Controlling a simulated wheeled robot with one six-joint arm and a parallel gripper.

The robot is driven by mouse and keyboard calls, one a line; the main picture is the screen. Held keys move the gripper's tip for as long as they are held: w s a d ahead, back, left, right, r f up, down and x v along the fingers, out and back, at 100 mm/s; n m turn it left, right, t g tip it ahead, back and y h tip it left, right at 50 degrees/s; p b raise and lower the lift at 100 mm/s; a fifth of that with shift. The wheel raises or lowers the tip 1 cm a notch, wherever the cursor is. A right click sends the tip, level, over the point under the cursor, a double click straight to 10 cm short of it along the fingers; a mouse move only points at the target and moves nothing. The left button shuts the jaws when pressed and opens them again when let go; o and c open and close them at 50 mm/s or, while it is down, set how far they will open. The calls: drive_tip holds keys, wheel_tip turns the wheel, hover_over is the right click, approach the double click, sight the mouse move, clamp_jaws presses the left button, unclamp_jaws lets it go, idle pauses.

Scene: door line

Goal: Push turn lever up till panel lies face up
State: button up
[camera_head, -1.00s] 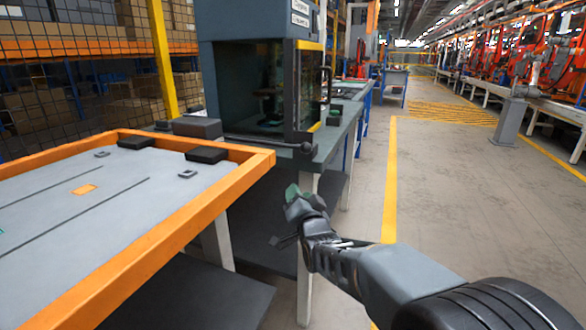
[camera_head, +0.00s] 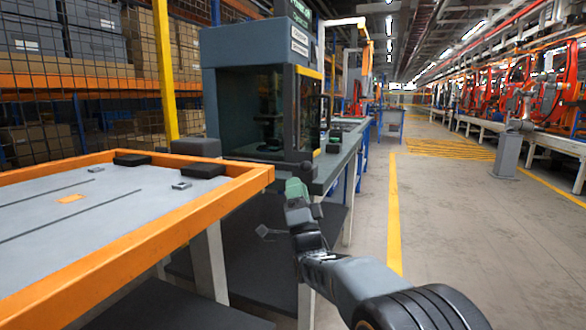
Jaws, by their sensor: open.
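The panel (camera_head: 115,200) is a grey board in an orange frame at the left, with its grey face turned upward. A dark lever end with a round knob (camera_head: 306,168) shows just right of the frame's near right corner. I take it for the turn lever; most of its bar is hard to make out. My gripper (camera_head: 296,188), with green fingertips, points up just below the knob. It looks empty and open. I cannot tell whether the fingertips touch the lever.
A dark machine cabinet (camera_head: 260,45) stands on a bench behind the panel. Black blocks (camera_head: 203,170) and small grey fittings sit on the panel's face. A pale leg (camera_head: 210,265) stands beneath the frame. The aisle floor (camera_head: 440,220) at the right is clear.

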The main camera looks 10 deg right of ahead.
sight(292, 165)
drive_tip(key=x, duration=0.6)
drive_tip(key=shift+w+r+b, duration=0.15)
drive_tip(key=shift+r+b, duration=0.05)
drive_tip(key=shift+b, duration=0.1)
drive_tip(key=shift+c, duration=0.2)
clamp_jaws()
